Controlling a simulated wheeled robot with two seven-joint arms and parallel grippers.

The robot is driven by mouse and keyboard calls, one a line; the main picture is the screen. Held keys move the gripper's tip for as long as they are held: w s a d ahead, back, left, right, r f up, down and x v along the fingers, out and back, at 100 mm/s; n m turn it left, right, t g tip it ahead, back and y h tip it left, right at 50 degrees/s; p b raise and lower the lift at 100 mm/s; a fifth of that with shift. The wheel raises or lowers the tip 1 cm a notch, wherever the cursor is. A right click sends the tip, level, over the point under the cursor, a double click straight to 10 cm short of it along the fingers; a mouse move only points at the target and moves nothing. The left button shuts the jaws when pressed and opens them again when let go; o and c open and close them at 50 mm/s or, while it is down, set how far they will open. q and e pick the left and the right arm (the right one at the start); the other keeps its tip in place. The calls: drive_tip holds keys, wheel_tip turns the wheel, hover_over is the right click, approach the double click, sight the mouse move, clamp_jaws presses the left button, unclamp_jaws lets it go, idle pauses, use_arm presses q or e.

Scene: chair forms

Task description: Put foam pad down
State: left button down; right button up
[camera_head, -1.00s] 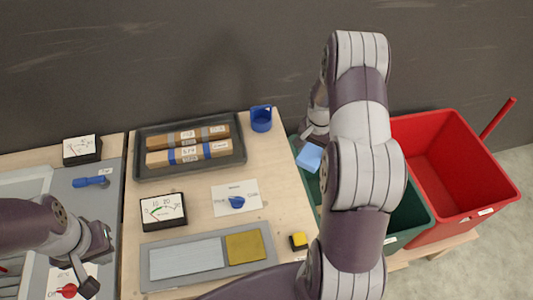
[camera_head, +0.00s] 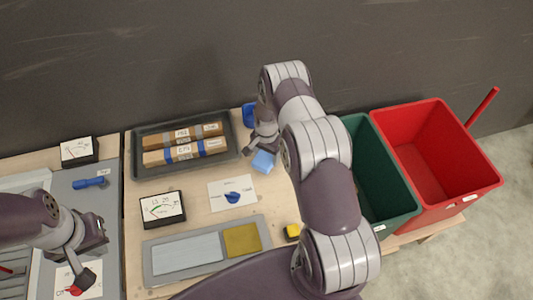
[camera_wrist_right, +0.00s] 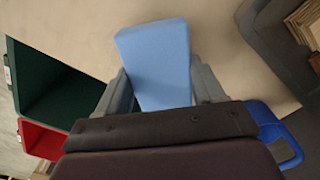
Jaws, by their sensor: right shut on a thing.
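The foam pad (camera_head: 263,161) is a light blue block. My right gripper (camera_head: 261,149) is shut on it, over the table between the dark tray and the green bin. In the right wrist view the pad (camera_wrist_right: 156,62) sits between the two grey fingers of the right gripper (camera_wrist_right: 163,88), with pale table surface beyond it. I cannot tell whether the pad touches the table. My left gripper (camera_head: 88,262) is at the far left over the grey panel, near a red knob. I cannot make out its finger gap.
The dark tray (camera_head: 225,167) holds labelled brown packages. A blue cup (camera_head: 249,115) stands behind my right gripper. The green bin (camera_head: 362,140) and red bin (camera_head: 440,165) are at the right. A dial card, meter, grey plate and yellow button lie nearer. Some bare wood shows between.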

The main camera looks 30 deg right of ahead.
drive_tip(key=shift+f, duration=0.5)
drive_tip(key=shift+w+d+f, duration=0.1)
drive_tip(key=shift+f, duration=0.3)
use_arm(q)
drive_tip(key=shift+r, duration=0.2)
use_arm(e)
drive_tip(key=o, duration=1.1)
